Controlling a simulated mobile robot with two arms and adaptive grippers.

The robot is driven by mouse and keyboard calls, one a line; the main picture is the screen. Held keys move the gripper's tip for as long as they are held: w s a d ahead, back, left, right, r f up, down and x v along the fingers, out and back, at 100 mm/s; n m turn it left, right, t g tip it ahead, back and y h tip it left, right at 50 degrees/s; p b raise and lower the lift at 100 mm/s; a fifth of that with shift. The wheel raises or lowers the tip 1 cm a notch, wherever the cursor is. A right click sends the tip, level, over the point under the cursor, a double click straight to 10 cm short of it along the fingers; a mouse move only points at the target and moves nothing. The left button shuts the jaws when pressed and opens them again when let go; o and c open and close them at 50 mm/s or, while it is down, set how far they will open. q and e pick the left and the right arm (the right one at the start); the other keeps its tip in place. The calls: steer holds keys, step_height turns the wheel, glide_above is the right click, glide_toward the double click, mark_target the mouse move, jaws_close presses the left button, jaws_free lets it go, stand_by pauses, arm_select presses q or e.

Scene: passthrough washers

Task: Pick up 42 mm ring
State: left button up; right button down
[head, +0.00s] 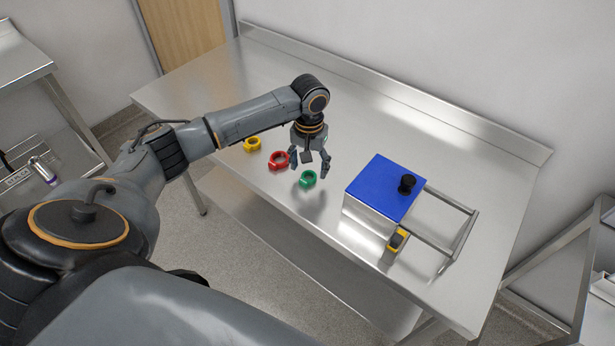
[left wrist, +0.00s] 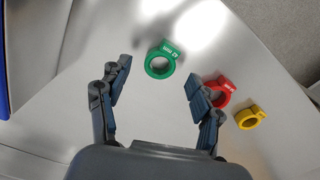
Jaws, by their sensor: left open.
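The 42 mm ring is the green ring (head: 308,186), lying flat on the steel table near its front edge. Its tab with a "42 mm" mark (left wrist: 172,48) reads in the left wrist view. My left gripper (head: 310,167) points down above the table, close to the green ring and a little behind it in the head view. Its fingers are spread and empty. In the left wrist view the green ring shows between and just beyond the fingertips (left wrist: 157,72), with no visible contact. My right gripper is not in view.
A red ring (head: 271,163) and a yellow ring (head: 247,147) lie left of the green one; one finger partly covers the red ring in the wrist view. A blue-topped box (head: 375,180) with a black knob and a metal frame (head: 463,240) stands right. The table's back is clear.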

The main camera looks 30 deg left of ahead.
arm_select(q)
steer(key=shift+f, duration=1.5)
steer(key=c, duration=0.9)
steer(key=shift+c, duration=0.3)
steer(key=shift+r, duration=0.15)
